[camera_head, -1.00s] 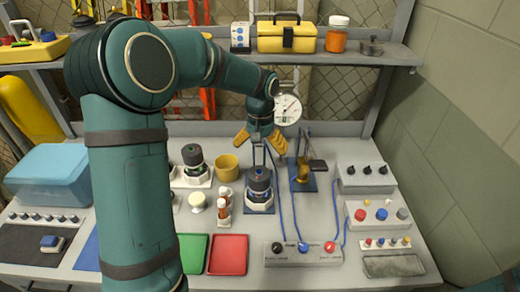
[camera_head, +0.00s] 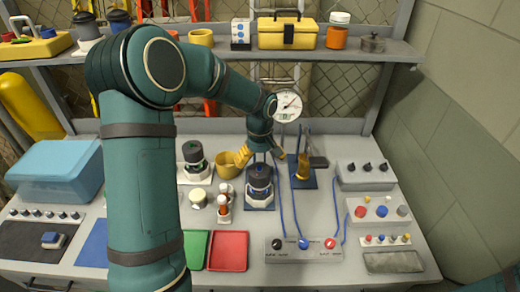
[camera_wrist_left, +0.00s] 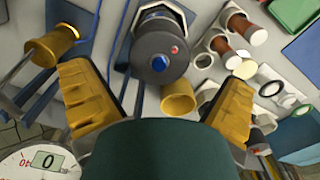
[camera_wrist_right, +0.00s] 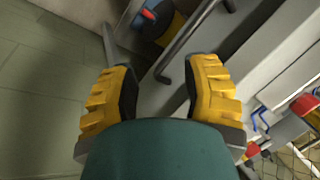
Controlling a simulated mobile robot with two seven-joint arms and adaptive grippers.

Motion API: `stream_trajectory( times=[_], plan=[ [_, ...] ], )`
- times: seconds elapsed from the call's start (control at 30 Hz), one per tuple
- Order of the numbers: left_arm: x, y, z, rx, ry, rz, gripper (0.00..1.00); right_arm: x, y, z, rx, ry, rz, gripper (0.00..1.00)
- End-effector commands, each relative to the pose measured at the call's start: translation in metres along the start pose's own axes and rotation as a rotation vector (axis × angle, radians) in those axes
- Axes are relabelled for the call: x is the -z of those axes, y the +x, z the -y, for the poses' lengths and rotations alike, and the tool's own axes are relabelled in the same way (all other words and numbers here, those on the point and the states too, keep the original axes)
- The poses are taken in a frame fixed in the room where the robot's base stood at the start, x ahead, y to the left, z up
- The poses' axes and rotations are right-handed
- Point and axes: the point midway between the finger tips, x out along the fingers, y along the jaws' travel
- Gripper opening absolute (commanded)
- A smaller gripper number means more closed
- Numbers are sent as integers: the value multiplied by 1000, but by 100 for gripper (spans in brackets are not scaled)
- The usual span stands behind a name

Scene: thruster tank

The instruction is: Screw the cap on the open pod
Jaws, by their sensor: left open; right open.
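A dark pod (camera_head: 259,181) stands upright in a white and blue holder (camera_head: 259,202) in the middle of the bench. In the left wrist view its round dark top (camera_wrist_left: 160,52) has a blue centre and a small red mark; I cannot tell whether this top is a separate cap. A second dark pod (camera_head: 194,155) with a green ring stands in a white holder to its left. My left gripper (camera_head: 261,157) is open and empty just above the middle pod, its fingers (camera_wrist_left: 158,105) apart. My right gripper (camera_wrist_right: 162,85) is open and empty beside the bench front.
A yellow cup (camera_head: 227,167) stands left of the gripper, with orange-and-white bottles (camera_head: 224,203) in front. A brass piece on a blue stand (camera_head: 303,170) is close on the right. Blue cables run to a control box (camera_head: 303,250). Red (camera_head: 228,251) and green trays lie in front.

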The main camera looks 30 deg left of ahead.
Motion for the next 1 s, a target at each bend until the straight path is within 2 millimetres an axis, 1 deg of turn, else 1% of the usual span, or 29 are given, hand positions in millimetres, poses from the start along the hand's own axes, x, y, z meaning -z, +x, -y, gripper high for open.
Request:
stream_trajectory(
  times=[0.03,0.1,0.2,0.33,0.5,0.8,0.87,0.9,0.93,0.97,1.0],
  plan=[
    [0,11,1,3,-1,3,100,0,2,-1,0,0,0,47],
    [0,23,1,3,1,2,100,0,3,-1,-1,0,0,47],
    [0,38,1,2,1,3,100,0,4,-1,-1,0,0,47],
    [0,52,1,2,0,1,100,0,5,-2,-1,0,0,47],
    [0,61,0,0,1,0,100,-1,6,-2,-1,0,0,47],
    [0,62,0,0,1,-1,100,-1,6,-2,-1,0,0,47],
    [0,62,0,0,1,-1,79,-1,6,-2,-1,0,0,47],
    [0,62,0,0,1,-1,65,-1,6,-2,-1,0,0,47],
    [0,62,0,0,1,-1,54,-1,6,-2,-1,0,0,47],
    [0,62,0,0,1,-1,46,-1,6,-2,-1,0,0,47],
    [0,62,0,0,1,-1,43,-1,6,-2,-1,0,0,47]
  ],
)
